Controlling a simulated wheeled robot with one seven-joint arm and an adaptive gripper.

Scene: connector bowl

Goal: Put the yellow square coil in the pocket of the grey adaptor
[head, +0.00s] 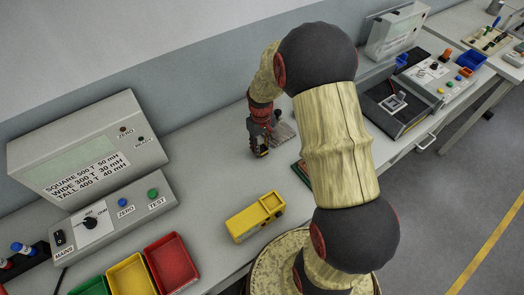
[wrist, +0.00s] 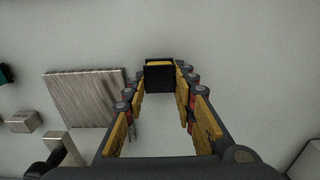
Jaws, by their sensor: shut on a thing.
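My gripper (head: 261,147) points down over the bench, left of my forearm. In the wrist view its fingers (wrist: 159,88) are shut on a small dark piece with a yellow edge, which looks like the yellow square coil (wrist: 159,63). Most of its yellow part is hidden. A pale grey square piece with an open middle, possibly the grey adaptor (head: 393,103), lies on the dark top of a unit at the right, well away from my gripper. I cannot tell its pocket clearly.
A meter (head: 90,165) and red, yellow and green bins (head: 171,262) stand left. My arm hides part of the bench.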

